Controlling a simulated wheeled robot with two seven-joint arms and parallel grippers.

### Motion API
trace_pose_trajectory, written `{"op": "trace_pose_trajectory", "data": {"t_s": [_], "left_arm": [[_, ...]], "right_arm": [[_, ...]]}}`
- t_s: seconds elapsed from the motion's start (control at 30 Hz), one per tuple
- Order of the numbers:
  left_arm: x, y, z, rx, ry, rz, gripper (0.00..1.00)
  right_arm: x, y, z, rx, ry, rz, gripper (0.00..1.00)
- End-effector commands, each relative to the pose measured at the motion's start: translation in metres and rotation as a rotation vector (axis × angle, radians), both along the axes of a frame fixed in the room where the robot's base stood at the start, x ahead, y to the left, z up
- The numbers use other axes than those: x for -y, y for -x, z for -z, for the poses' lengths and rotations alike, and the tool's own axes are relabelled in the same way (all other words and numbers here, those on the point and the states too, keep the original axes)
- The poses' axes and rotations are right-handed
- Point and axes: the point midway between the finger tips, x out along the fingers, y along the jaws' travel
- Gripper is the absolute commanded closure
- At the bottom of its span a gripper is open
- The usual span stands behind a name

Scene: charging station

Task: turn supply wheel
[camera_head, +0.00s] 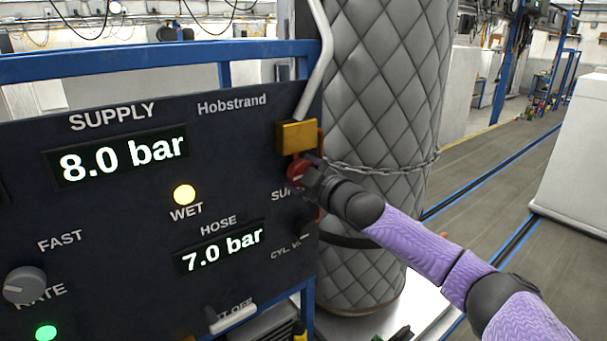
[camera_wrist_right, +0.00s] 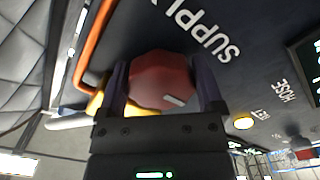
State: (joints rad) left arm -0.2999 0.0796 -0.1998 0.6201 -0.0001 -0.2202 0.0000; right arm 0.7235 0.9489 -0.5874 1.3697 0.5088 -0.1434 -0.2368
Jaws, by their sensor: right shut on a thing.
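The red supply wheel (camera_head: 297,173) sits at the right edge of the dark panel, under a brass block (camera_head: 297,137). My right gripper (camera_head: 311,178) reaches it from the right and partly hides it. In the right wrist view the red wheel (camera_wrist_right: 161,80) is between the two fingers of my right gripper (camera_wrist_right: 165,90), which is shut on it. A small pale mark shows on the wheel's face. The SUPPLY display (camera_head: 117,159) reads 8.0 bar. My left gripper is not in view.
The HOSE display (camera_head: 220,249) reads 7.0 bar. The yellow WET lamp (camera_head: 184,195) is lit. A grey knob (camera_head: 24,286) and a lever (camera_head: 232,318) are lower on the panel. A quilted cylinder (camera_head: 375,130) with a chain stands close behind my right arm. Open floor lies to the right.

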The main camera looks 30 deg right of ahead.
Motion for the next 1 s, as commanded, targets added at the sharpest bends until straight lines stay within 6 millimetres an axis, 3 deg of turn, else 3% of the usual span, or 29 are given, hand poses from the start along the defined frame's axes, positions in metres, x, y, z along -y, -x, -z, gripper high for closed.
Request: {"op": "trace_pose_trajectory", "data": {"t_s": [0.2,0.23,0.3,0.63,1.0], "left_arm": [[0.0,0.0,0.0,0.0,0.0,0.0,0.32],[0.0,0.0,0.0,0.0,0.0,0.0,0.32],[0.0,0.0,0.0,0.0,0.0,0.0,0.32],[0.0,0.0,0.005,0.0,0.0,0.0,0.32],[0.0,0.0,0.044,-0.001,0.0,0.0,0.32]], "right_arm": [[0.0,0.0,0.0,-0.001,0.004,0.0,0.74],[0.0,0.0,0.0,0.0,0.004,0.001,0.1],[0.0,0.0,0.0,0.0,0.003,0.001,0.0],[0.001,0.008,0.003,-0.003,0.0,0.0,0.0],[0.006,0.073,0.008,-0.004,0.008,-0.001,0.0]]}}
